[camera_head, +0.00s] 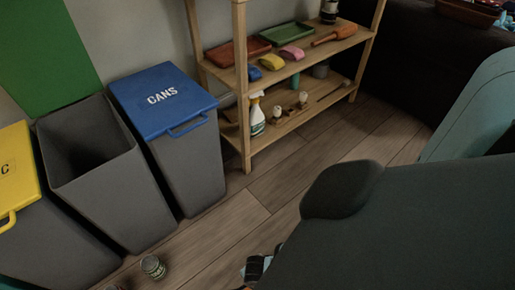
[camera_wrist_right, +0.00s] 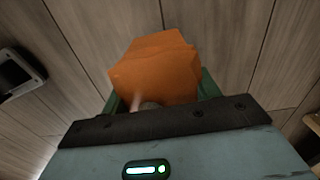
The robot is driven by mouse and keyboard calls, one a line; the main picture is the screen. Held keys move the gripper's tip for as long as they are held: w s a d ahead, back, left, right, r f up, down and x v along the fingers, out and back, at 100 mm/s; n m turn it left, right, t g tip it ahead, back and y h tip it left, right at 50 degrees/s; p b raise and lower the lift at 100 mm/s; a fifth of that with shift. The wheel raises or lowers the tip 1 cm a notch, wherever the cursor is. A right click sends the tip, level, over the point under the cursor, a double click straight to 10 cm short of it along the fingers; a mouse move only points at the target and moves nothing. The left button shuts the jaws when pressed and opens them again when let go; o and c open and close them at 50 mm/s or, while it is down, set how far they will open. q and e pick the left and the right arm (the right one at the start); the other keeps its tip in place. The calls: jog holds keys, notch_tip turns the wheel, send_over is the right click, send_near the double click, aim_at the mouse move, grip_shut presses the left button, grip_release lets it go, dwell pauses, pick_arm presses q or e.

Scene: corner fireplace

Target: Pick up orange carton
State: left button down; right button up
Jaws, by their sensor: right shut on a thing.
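The orange carton (camera_wrist_right: 155,65) is a boxy orange thing in the right wrist view. It sits between the green fingers of my right gripper (camera_wrist_right: 162,92), which is shut on it. Wood planks show behind the carton. I cannot tell how far it is from them. The carton is not visible in the head view, where my right arm fills the lower right and hides much of the floor. My left gripper is in neither view.
A small can (camera_head: 153,267) stands on the wood floor (camera_head: 235,215). A blue-lidded CANS bin (camera_head: 190,150), an open grey bin (camera_head: 110,185) and a yellow-lidded bin (camera_head: 20,180) line the left. A wooden shelf (camera_head: 247,110) with trays and bottles stands behind.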

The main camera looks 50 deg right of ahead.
jog(key=s+a+p, duration=0.2)
jog(key=s+a, duration=0.4)
jog(key=shift+s+r, duration=0.15)
jog(key=shift+r, duration=0.25)
dwell(0.5)
dwell(0.4)
jog(key=w+r+n, duration=0.8)
jog(key=w+r, duration=1.7)
jog(key=r, duration=0.2)
notch_tip(320, 180, up, 13)
jog(key=d+n, duration=0.2)
jog(key=n, duration=0.3)
jog(key=s+d+r+n, duration=0.5)
jog(key=s+r+n, duration=0.2)
jog(key=r, duration=0.5)
jog(key=shift+s+r, duration=0.3)
jog(key=shift+s, duration=0.7)
